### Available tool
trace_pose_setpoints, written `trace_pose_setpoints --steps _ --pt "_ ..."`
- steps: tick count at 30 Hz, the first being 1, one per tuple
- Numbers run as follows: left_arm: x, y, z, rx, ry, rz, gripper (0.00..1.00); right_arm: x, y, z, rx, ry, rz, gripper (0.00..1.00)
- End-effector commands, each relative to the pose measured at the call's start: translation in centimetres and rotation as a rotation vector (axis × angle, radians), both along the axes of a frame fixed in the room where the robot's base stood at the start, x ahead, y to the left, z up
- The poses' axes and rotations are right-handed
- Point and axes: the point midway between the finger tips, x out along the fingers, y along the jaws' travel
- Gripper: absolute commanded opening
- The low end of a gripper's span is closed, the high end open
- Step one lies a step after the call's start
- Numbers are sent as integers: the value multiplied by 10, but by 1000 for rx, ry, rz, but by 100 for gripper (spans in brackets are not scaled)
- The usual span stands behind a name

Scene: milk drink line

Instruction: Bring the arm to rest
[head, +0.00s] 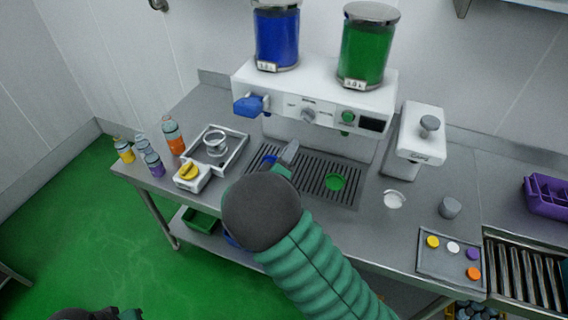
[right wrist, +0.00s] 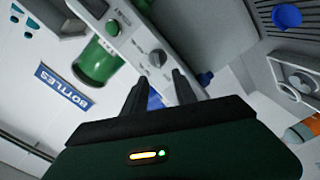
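My right arm reaches in from the lower right in the head view. Its gripper (head: 288,157) is over the left part of the drip grate (head: 318,187), in front of the white dispenser (head: 312,108). In the right wrist view the fingers of this gripper (right wrist: 160,92) stand apart with nothing held between them. The dispenser's front panel also shows there beyond the fingers (right wrist: 150,45). My left gripper (head: 100,314) only just shows at the bottom left edge of the head view; its fingers cannot be made out.
A blue tank (head: 277,38) and a green tank (head: 366,48) top the dispenser. Several bottles (head: 172,135), a tray (head: 236,142) and a yellow-topped device (head: 191,177) stand left. A grey cup (head: 449,207), button panel (head: 436,266) and purple crate (head: 548,198) are right.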

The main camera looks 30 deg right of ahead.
Motion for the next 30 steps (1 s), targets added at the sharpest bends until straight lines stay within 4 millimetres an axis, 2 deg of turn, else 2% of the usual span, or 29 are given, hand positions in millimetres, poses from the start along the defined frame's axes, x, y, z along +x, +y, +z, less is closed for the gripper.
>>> trace_pose_setpoints --steps 3,6,22,23,26,28,30 --pt "0 0 -7 0 0 0 0 -15 19 -2 2 -1 1 34" --pt "0 0 -8 0 0 0 0 -22 27 -1 1 1 0 34" --pt "0 0 -9 0 0 0 0 -23 29 -3 17 0 7 34" --pt "0 0 -10 0 0 0 0 -21 29 -6 41 0 22 34" --pt "0 0 -19 0 0 0 0 -10 39 -32 246 9 125 34" --pt "0 0 -28 0 0 0 0 -7 58 -61 487 42 228 34" --pt "0 0 -37 0 0 0 0 -22 86 -89 753 120 305 34"
